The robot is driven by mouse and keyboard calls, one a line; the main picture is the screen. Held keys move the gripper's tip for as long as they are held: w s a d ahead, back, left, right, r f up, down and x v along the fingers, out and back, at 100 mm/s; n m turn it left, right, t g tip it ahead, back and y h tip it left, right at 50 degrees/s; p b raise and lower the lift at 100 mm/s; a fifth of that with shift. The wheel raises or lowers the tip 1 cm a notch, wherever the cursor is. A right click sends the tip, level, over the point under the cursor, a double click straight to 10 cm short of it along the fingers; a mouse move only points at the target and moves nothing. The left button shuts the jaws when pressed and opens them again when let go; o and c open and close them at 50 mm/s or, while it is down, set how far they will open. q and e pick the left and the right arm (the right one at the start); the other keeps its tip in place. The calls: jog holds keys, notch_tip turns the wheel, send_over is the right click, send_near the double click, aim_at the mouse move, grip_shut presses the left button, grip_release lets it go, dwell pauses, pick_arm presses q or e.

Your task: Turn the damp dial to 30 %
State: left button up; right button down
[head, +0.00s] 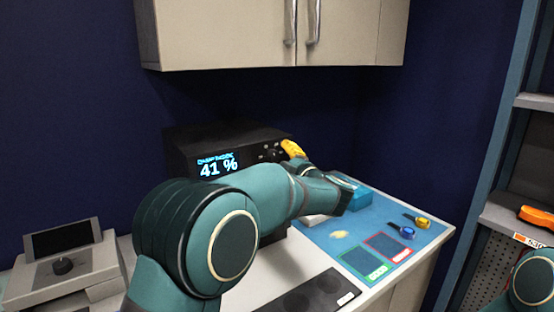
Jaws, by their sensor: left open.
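A black instrument (190,140) stands on the counter against the dark blue wall. Its lit display (218,165) reads 41 % under a small line that looks like "DAMP INDEX". Small dark knobs or buttons (268,152) sit on its front, right of the display; which one is the damp dial I cannot tell. My left arm crosses in front of the instrument and hides its lower front. My right gripper is out of view.
A grey box with a black knob (63,265) stands at left. A blue mat (325,238) at right holds a blue box (350,191) and small yellow (422,222) and blue (407,231) items. Cabinets (220,35) hang above. Shelving (490,150) stands at far right.

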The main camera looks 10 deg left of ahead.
pick_arm(q)
jog(key=v, duration=1)
jog(key=shift+s, duration=0.1)
